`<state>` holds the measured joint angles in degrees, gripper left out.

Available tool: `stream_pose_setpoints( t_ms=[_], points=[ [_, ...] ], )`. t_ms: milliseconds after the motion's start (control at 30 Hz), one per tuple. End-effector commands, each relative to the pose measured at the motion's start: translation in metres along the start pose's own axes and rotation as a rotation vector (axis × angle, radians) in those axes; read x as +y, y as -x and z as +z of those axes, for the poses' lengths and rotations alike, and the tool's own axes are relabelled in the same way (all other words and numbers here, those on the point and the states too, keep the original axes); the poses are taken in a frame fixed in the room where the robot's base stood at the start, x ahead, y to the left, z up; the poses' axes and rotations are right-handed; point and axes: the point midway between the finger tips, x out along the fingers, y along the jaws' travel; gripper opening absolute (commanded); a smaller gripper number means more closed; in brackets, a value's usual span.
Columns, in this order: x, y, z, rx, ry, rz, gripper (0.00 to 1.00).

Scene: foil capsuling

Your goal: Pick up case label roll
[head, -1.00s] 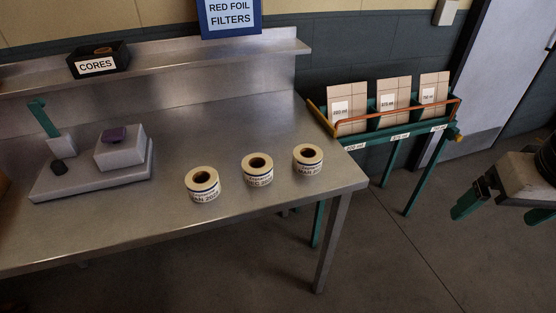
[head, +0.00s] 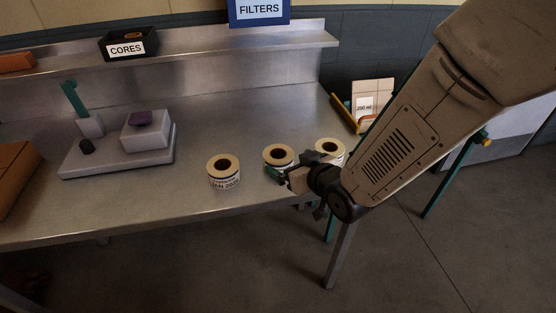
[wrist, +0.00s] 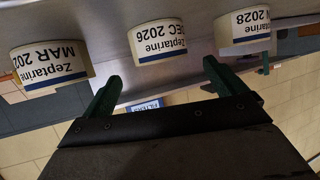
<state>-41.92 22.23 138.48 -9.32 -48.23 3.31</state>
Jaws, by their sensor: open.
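Three cream label rolls with dark cores stand on the steel table (head: 130,208). In the head view the left roll (head: 223,173) reads JAN 2028; the middle roll (head: 278,155) and right roll (head: 330,147) are partly covered by my arm. The wrist view, upside down, shows the Zeptarine labels: MAR roll (wrist: 50,65), DEC 2026 roll (wrist: 158,42) and 2028 roll (wrist: 243,27). My gripper (wrist: 160,70) is open and empty, with green fingers. The DEC 2026 roll appears ahead of the gap between the fingertips, not between them. In the head view my gripper (head: 285,176) is at the middle roll's front; contact is unclear.
A grey device on a base (head: 120,160) stands left on the table. An orange box (head: 15,172) is at the far left edge. A black CORES bin (head: 128,45) sits on the back shelf. A carton rack (head: 372,98) stands beyond the right end, partly hidden by my arm.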

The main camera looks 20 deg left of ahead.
Motion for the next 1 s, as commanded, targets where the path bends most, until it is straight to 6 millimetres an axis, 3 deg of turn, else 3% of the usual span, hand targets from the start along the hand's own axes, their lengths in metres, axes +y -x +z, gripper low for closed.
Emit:
stream_pose_setpoints(
  t_ms=[500, 833, 867, 1000],
  points=[
    [0.000, -0.066, -0.001, 0.004, 0.000, 0.000, 0.96],
    [0.000, -0.075, -0.002, 0.003, 0.000, 0.000, 0.96],
    [0.000, -0.075, -0.002, 0.003, 0.000, 0.000, 0.90],
    [-0.001, -0.075, -0.002, 0.003, 0.000, 0.000, 0.52]
  ],
)
